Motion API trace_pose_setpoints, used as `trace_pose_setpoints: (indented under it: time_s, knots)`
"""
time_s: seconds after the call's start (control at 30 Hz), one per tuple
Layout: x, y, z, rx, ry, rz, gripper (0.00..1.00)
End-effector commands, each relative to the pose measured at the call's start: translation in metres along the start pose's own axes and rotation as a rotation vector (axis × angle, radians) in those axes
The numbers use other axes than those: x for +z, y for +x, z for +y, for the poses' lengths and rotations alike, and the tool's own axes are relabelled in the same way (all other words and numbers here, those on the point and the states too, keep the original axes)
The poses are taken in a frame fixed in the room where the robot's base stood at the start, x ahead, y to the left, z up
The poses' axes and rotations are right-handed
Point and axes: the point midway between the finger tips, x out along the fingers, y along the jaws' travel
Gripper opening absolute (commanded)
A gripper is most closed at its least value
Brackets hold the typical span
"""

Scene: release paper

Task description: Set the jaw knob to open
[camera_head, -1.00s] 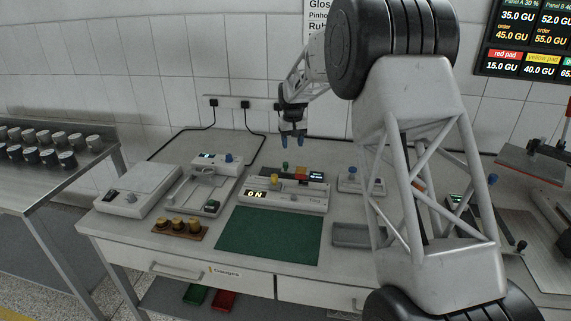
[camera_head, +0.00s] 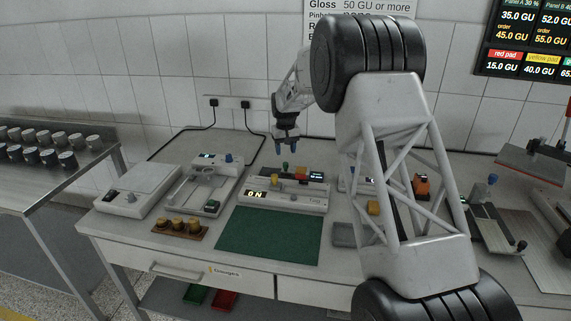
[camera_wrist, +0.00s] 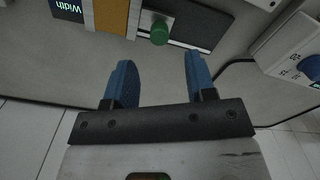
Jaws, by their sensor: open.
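A bench device (camera_head: 300,200) with a "0 N" display stands behind the green mat. No label naming the jaw knob is readable. My gripper (camera_head: 287,150) is open and empty, pointing down just above and behind the device. In the wrist view, the blue fingers of my gripper (camera_wrist: 158,62) are apart. The green knob (camera_wrist: 160,33) lies beyond the fingertips, between their lines and apart from them. Its set position cannot be read.
A neighbouring gauge has a blue knob (camera_head: 228,158) with a numbered scale. A white scale (camera_head: 138,190) and a dark green mat (camera_head: 268,235) are on the bench. Cables run along the wall behind.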

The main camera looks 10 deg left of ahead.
Motion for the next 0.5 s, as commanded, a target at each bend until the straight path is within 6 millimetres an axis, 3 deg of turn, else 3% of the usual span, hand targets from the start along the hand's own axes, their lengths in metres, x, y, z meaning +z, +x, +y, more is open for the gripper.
trace_pose_setpoints:
  time_s: [0.5]
  knots:
    - [0.000, 0.057, 0.000, 0.000, 0.000, -0.001, 0.51]
